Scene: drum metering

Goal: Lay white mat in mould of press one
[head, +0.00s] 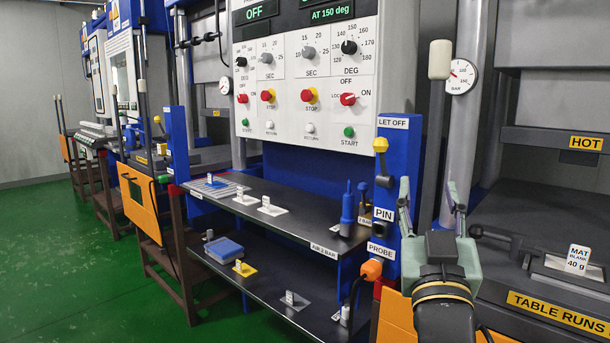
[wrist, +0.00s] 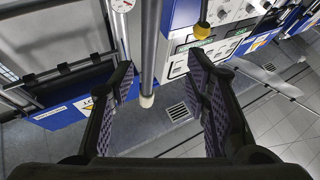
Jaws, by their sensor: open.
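My gripper (head: 428,200) is open and empty, held up in front of the blue post marked PIN and PROBE. In the wrist view my gripper (wrist: 160,78) has its two fingers wide apart with nothing between them. A tag (head: 578,259) reading MAT BLANK 40 g stands over a pale flat plate on the press table at the right, right of my gripper. A small whitish sheet with a tag (head: 270,206) lies on the upper shelf. I cannot tell which of these is the white mat. The right press (head: 560,115) carries a HOT label; its number and mould are not clearly visible.
A control panel (head: 305,75) hangs above. Other presses stand at the left. The green floor (head: 60,240) there is clear.

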